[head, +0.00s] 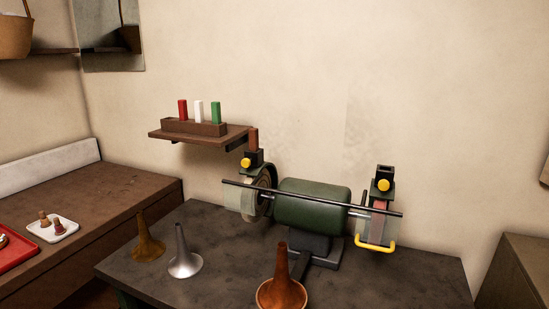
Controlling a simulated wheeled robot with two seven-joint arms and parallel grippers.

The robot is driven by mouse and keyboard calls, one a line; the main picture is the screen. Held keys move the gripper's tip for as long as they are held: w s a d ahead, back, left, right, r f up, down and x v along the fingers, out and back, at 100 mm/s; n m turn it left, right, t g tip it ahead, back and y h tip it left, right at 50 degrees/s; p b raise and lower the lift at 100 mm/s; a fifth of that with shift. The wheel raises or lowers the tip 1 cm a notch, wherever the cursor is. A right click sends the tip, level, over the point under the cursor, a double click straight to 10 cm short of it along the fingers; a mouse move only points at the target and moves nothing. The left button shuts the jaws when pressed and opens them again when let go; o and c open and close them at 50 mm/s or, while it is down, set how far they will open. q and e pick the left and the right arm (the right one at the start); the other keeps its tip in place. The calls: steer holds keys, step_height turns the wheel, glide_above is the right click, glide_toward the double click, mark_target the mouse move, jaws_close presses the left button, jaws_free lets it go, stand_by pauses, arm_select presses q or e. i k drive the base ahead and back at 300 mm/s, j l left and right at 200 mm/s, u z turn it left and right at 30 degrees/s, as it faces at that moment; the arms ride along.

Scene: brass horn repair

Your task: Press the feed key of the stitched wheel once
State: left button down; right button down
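A green buffing machine (313,203) stands on the dark bench, with a wheel at each end. The left wheel (265,183) is tan and dark with ring-like marks; it may be the stitched one, but the stitching is too small to tell. Above it is a dark feed box (254,156) with a round yellow key (245,162) on its front and a brown bar (253,138) standing out of its top. The right wheel (379,207) is pinkish, under another dark box (385,172) with a yellow key (383,185). Neither gripper is in view.
A dark rod (310,196) runs across the front of both wheels, and a yellow handle (376,247) hangs at the right. Horn bells in brass (148,243), silver (184,258) and copper (282,287) stand in front. A shelf (190,139) holds red, white and green bars.

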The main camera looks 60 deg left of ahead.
mark_target(245, 162)
steer(key=u, duration=1.9)
